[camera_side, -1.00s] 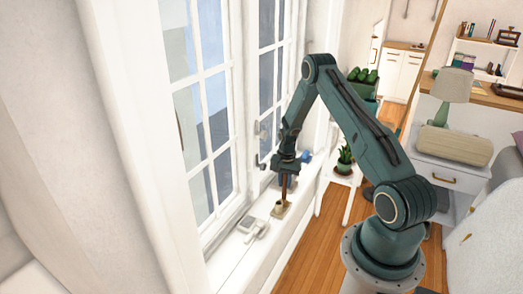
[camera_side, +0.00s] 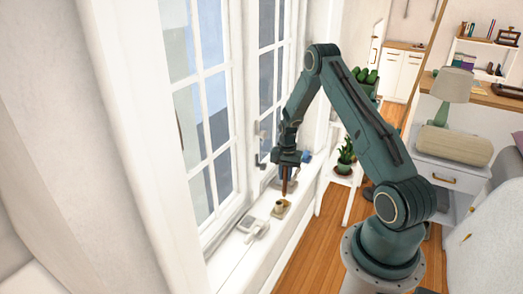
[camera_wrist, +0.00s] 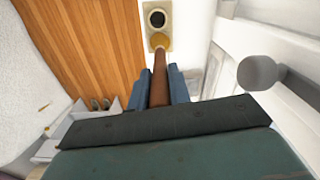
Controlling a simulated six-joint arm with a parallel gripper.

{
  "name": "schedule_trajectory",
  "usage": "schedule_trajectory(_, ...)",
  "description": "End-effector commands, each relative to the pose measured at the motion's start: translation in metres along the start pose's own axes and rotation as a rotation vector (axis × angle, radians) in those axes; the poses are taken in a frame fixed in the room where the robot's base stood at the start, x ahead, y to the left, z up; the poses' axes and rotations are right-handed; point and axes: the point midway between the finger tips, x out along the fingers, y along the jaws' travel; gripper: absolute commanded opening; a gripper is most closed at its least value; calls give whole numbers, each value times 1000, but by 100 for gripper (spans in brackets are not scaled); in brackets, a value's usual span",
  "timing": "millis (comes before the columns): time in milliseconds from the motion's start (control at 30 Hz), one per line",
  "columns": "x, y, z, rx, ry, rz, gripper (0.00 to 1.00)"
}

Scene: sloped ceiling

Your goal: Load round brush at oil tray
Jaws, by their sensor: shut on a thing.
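My gripper (camera_side: 287,164) is shut on the brush, which has a brown handle (camera_side: 285,180) and points down. In the wrist view my gripper's blue fingers (camera_wrist: 157,88) sit on either side of the brown handle (camera_wrist: 159,75). The beige oil tray (camera_side: 279,212) lies on the white window sill below the brush. In the wrist view the tray (camera_wrist: 148,6) has a dark round well, and the tip overlaps its near part. The brush tip appears just above the tray; contact cannot be told.
A pale grey block (camera_side: 246,223) and a white item (camera_side: 258,230) lie on the sill nearer the camera. Blue items (camera_side: 305,156) stand farther along it. The window (camera_side: 207,120) borders the sill, and its rounded grey handle (camera_wrist: 258,73) shows close in the wrist view.

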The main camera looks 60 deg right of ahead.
Motion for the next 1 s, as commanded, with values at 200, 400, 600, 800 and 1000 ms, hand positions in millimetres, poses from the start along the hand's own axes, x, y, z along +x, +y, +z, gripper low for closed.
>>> schedule_trajectory(200, -13, 0, 0, 0, 0, 0, 0)
schedule_trajectory(400, -24, 0, 0, 0, 1, 0, 0)
schedule_trajectory(600, -33, 0, 0, 0, 0, 0, 0)
schedule_trajectory(800, -36, 0, 0, 0, 0, 0, 0)
schedule_trajectory(1000, -36, 0, 0, 0, 0, 0, 0)
